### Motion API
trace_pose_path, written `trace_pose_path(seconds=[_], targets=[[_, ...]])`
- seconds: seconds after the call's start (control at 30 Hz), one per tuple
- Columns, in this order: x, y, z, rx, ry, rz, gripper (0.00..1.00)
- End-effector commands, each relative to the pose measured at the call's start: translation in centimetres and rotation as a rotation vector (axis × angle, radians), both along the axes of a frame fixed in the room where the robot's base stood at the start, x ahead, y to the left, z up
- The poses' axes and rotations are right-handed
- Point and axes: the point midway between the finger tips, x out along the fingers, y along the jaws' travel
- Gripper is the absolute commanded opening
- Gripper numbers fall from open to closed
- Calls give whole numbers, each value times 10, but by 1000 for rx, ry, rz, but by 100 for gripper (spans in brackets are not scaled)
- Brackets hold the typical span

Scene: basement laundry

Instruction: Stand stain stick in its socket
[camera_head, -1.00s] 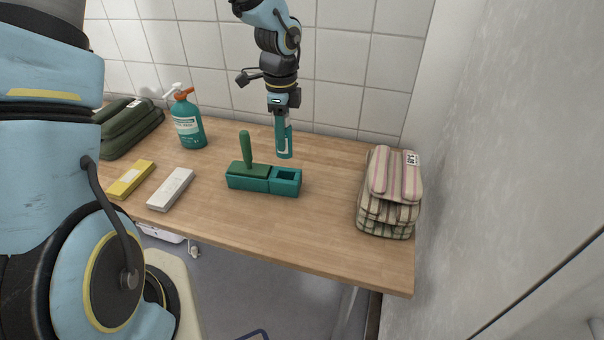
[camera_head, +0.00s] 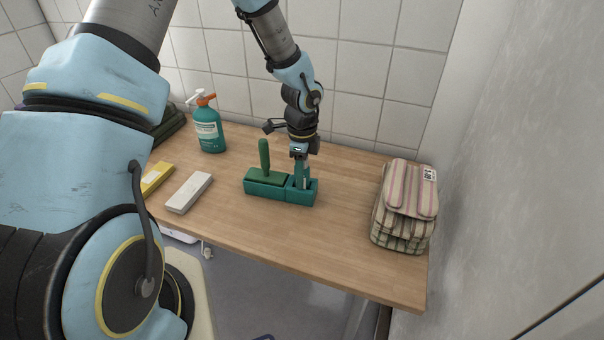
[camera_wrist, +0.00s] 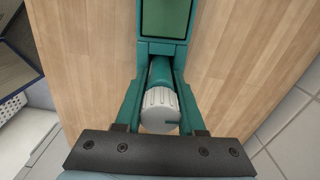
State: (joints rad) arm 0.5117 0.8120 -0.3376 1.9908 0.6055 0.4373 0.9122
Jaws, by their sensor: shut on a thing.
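The stain stick (camera_head: 303,178) is a teal tube with a pale label. It stands about upright in my gripper (camera_head: 301,158), which is shut on its upper part. Its lower end is hidden inside the open square socket at the right end of the green holder (camera_head: 268,189). I cannot tell whether it touches the bottom. In the wrist view, the stick's grey ribbed cap (camera_wrist: 160,108) shows between the two fingers of my gripper (camera_wrist: 160,78), with the holder (camera_wrist: 163,48) just beyond.
A dark green handle (camera_head: 264,158) rises from the holder's left part. A spray bottle (camera_head: 208,128), a white block (camera_head: 189,192) and a yellow block (camera_head: 157,177) are to the left. Folded striped cloths (camera_head: 408,205) lie at the right. The wooden table (camera_head: 330,240) is clear in front.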

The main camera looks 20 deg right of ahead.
Motion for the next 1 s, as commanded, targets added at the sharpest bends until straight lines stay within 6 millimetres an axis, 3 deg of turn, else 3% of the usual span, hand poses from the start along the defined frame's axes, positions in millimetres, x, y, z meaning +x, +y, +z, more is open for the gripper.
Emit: trace_pose_path(seconds=[0.07, 0.1, 0.33, 0.7, 1.0], targets=[[0, 0, -4, 0, 0, 0, 0], [0, 0, -3, 0, 0, 0, 42], [0, 0, -2, 1, 1, 0, 68], [1, 0, 6, -1, -1, 1, 68], [1, 0, 62, -2, -3, 2, 68]])
